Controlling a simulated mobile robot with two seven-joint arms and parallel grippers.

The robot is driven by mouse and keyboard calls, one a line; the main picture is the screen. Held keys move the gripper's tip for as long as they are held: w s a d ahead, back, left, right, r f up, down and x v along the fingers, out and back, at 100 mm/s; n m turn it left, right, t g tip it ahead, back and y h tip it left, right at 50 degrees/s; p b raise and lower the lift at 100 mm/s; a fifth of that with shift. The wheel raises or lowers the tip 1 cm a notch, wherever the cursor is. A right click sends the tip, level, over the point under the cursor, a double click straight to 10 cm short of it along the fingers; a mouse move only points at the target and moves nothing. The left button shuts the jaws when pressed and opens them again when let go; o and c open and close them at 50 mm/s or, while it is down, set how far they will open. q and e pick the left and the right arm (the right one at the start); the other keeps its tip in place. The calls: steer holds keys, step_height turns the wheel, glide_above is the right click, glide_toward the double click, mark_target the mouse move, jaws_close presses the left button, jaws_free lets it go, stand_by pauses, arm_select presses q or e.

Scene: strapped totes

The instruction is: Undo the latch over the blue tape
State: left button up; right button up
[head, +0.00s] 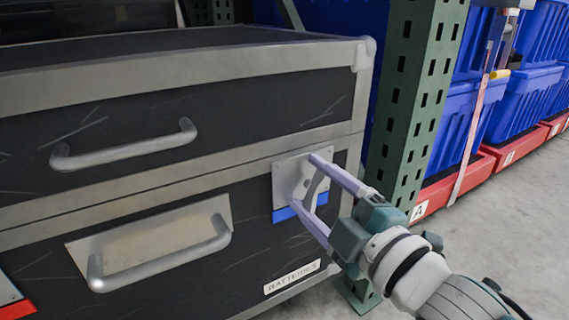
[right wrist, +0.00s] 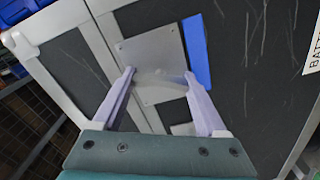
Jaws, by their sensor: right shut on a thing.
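A metal latch (head: 288,178) sits on the front of a black case, across the seam between lid and body near its right corner. A strip of blue tape (head: 284,215) shows along the latch plate's lower edge. My right gripper (head: 304,181) has its two pale fingers spread at the latch, one above the other. In the right wrist view the gripper (right wrist: 159,73) is shut on the latch's grey lever (right wrist: 160,77), with a finger at each end; the blue tape (right wrist: 196,50) is just to the right. My left gripper is not in view.
The black case (head: 230,105) has grey edges, two bar handles and a "BATTERIES" label (head: 292,278). A grey piece with red tape (head: 18,309) shows at lower left. A green rack post (head: 415,90) stands close to the case's right. Blue totes (head: 515,100) stand beyond.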

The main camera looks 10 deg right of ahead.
steer(key=shift+f+n+b, duration=0.1)
steer(key=shift+n+b, duration=0.3)
steer(key=shift+n, duration=1.9)
steer(key=o, duration=1.3)
steer(key=shift+s+d, duration=0.1)
steer(key=shift+s, duration=0.1)
steer(key=p+v, duration=0.4)
steer(key=v, duration=0.5)
steer(key=shift+s, duration=0.3)
steer(key=shift+d, duration=0.1)
